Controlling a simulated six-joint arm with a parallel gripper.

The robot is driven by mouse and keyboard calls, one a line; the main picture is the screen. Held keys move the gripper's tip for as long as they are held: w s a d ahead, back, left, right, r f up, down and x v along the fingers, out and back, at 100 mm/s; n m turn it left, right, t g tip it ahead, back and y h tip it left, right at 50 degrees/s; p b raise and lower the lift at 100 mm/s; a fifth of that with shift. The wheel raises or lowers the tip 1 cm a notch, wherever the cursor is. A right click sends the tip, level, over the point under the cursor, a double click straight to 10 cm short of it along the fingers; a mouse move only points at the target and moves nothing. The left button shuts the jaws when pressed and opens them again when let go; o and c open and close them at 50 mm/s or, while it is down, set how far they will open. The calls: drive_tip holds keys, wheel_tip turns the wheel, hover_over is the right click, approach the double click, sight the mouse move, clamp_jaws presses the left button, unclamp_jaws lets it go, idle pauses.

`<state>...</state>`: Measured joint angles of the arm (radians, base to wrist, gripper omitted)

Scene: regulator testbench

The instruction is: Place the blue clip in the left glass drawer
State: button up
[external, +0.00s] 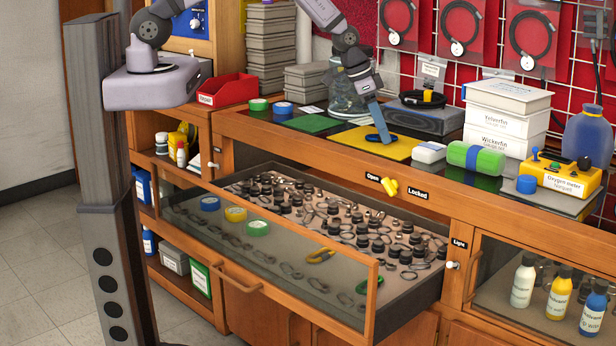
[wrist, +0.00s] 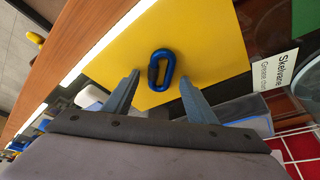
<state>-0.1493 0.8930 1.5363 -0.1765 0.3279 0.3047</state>
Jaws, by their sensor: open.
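The blue clip (wrist: 160,70) is an oval ring lying on a yellow mat (wrist: 215,40) on the bench top. In the external view the clip (external: 381,138) shows at the tip of my gripper (external: 377,122), partly hidden by it. In the wrist view my gripper (wrist: 158,92) is open, with one finger to each side of the clip and the clip a little beyond the fingertips. The glass-fronted drawer (external: 262,262) at the left is pulled open. It holds many dark-capped pieces, rings, coloured tape rolls and a yellow clip (external: 321,255).
A green mat (external: 312,123) and a glass jar (external: 346,95) are near my gripper. A white block (external: 429,152) and a green roll (external: 476,158) lie to the right. The closed right glass compartment (external: 540,290) holds bottles. A yellow knob (external: 389,187) sits between "Open" and "Locked".

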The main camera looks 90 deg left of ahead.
drive_tip(key=shift+f, duration=0.1)
drive_tip(key=c, duration=1.2)
drive_tip(key=shift+r, duration=0.2)
drive_tip(key=shift+c, duration=0.2)
wheel_tip(320, 180, up, 10)
drive_tip(key=b, duration=0.3)
